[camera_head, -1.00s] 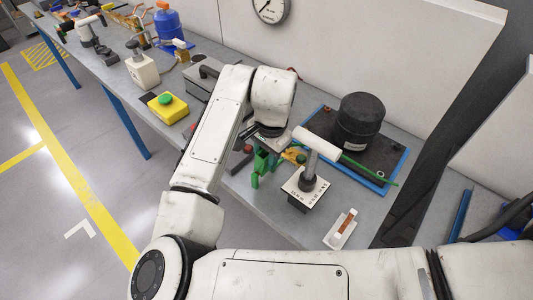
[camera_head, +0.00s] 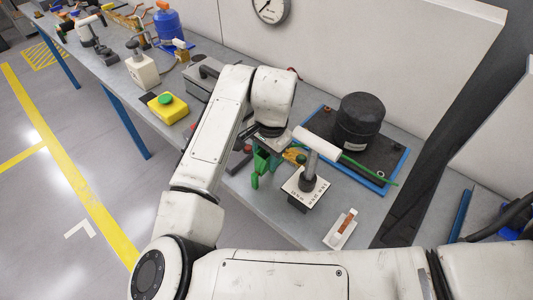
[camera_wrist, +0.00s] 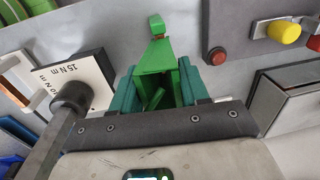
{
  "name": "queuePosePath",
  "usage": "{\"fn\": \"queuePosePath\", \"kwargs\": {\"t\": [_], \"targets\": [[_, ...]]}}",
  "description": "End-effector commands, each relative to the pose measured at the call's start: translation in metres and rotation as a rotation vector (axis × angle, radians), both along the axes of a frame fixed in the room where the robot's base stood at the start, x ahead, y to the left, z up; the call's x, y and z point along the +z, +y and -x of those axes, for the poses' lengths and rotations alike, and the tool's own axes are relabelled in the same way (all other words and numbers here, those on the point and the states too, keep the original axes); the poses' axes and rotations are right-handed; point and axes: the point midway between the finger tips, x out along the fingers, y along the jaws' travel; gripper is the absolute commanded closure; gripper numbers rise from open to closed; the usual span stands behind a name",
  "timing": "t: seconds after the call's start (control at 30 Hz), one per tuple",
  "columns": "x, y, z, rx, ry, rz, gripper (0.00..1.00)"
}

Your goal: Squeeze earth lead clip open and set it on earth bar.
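The green earth lead clip (camera_head: 257,172) is at the bench's front edge, under my gripper (camera_head: 268,160). In the wrist view the bright green clip (camera_wrist: 160,72) sits between the two teal fingers of my gripper (camera_wrist: 160,88), which appear to press on its sides. Its far tip has a small orange-red part under it. A green lead (camera_head: 368,172) shows at the right, crossing the black plate; its link to the clip is hidden. A copper-coloured bar on a small white block (camera_head: 343,228), apparently the earth bar, lies near the bench's front right.
A torque tester marked 15 Nm (camera_wrist: 75,82), with a white T-handled tool (camera_head: 316,146) on it, stands between the clip and the bar. A black compressor (camera_head: 358,122) stands on a blue-edged pallet (camera_head: 398,172) behind. A yellow box with a green button (camera_head: 167,106) is left.

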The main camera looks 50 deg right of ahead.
Motion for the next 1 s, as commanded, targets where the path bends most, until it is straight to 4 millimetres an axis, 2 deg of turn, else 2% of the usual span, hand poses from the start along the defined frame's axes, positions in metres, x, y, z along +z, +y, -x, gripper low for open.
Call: {"fn": "queuePosePath", "kwargs": {"t": [0.03,0.2,0.43,0.53,0.67,1.0], "targets": [[0.0,0.0,0.0,0.0,0.0,0.0,0.54],[0.0,0.0,0.0,0.0,0.0,0.0,0.4],[0.001,0.0,0.0,0.0,0.0,0.0,0.4],[0.007,0.0,0.0,0.0,-0.002,0.002,0.4],[0.025,-0.001,0.002,-0.002,-0.003,0.002,0.4],[0.087,0.0,0.008,-0.002,-0.002,0.001,0.4]]}}
